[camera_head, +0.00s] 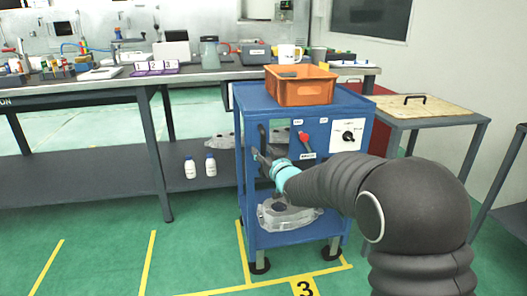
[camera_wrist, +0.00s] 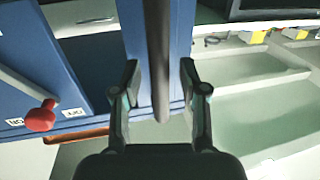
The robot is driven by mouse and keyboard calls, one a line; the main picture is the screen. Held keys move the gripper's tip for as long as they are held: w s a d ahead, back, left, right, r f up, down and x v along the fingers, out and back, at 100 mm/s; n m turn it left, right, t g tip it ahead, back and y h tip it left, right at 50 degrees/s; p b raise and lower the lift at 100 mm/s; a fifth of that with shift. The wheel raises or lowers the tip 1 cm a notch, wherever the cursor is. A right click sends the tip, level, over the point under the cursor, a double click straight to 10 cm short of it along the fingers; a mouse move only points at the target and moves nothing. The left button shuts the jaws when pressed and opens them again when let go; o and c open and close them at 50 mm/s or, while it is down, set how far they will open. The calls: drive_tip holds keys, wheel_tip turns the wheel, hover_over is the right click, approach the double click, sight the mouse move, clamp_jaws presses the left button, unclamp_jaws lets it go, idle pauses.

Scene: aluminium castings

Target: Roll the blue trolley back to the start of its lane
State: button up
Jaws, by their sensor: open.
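The blue trolley (camera_head: 262,205) stands upright in the middle of the head view, with its wheels near a yellow-lined floor bay marked 3. Its front panel has a red lever (camera_head: 304,137) and a black knob (camera_head: 347,136). A dark upright handle bar (camera_head: 263,135) is at the panel's left side. My gripper (camera_head: 264,160) is at that bar. In the wrist view my gripper (camera_wrist: 159,85) is open, and the bar (camera_wrist: 160,50) shows between its fingers. I see gaps on both sides; contact is not visible.
An orange crate (camera_head: 303,91) sits on the trolley top and a metal casting (camera_head: 287,217) on its lower shelf. A workbench (camera_head: 110,83) stands behind to the left, a side table (camera_head: 425,119) close on the right. Green floor with yellow lines (camera_head: 148,262) is clear at front left.

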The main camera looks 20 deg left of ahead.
drive_tip(key=shift+w+a, duration=0.1)
clamp_jaws()
idle(0.3)
